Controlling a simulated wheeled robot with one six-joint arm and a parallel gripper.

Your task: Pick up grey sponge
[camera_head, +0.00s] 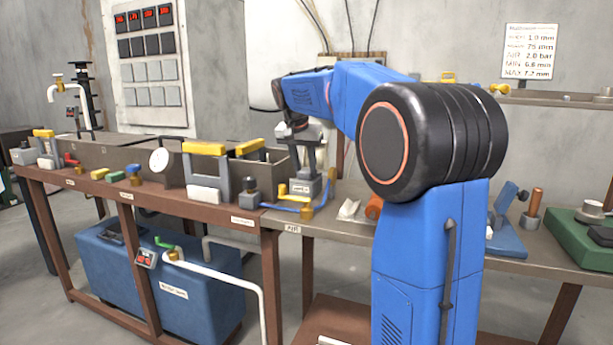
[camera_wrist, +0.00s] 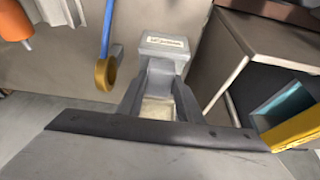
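My gripper (camera_head: 299,136) hangs at the end of the blue arm, above a grey labelled block (camera_head: 301,188) near the back of the bench. The wrist view shows this block (camera_wrist: 165,42) with its white label at upper middle. Grey slanted parts run from the block down to a dark bar, with a small pale piece (camera_wrist: 158,108) between them. I cannot tell which of these parts are my fingers, whether they grip anything, or whether the pale piece belongs to a sponge. No grey sponge can be clearly made out in either view.
Yellow-topped clamps (camera_head: 205,149) and an open grey trough (camera_head: 130,157) crowd the bench's left. A white crumpled item (camera_head: 348,209) lies nearby.

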